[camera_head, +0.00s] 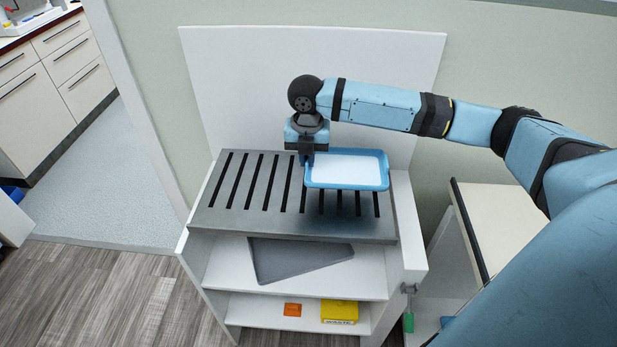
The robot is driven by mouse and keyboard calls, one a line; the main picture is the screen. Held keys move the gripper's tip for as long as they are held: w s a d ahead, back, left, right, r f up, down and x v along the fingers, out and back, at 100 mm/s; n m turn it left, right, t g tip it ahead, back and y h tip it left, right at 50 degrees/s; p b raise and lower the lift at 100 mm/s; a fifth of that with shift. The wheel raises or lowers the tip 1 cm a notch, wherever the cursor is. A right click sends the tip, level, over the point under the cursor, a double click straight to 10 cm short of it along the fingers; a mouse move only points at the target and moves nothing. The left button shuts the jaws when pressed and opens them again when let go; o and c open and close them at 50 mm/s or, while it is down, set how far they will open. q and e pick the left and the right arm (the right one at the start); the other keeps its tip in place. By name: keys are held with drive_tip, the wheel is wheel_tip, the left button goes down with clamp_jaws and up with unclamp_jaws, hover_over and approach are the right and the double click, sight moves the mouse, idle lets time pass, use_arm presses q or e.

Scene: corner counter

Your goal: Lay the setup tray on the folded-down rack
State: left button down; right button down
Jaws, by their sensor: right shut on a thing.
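The setup tray (347,185) is blue-rimmed with a white inside. My right gripper (306,158) is shut on its left edge and points down. The tray is over the right part of the grey slatted rack (236,213), which lies flat on top of a white cabinet. A dark shadow shows on the rack in front of the tray, so the tray appears to be a little above the slats; the exact gap is hard to tell. The gripper's fingertips are partly hidden by its own body. My left gripper is not in view.
A white panel (240,90) stands behind the rack. Shelves below hold a grey sheet (300,260), an orange item (292,309) and a yellow box (339,311). A pale-topped table (495,225) is at the right. The rack's left part is bare.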

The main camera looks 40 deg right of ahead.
wheel_tip(320, 180, down, 7)
drive_tip(key=shift+f, duration=0.1)
idle(0.3)
drive_tip(key=c, duration=1.3)
unclamp_jaws()
drive_tip(key=shift+o, duration=0.2)
wheel_tip(320, 180, up, 12)
drive_tip(key=shift+r, duration=0.15)
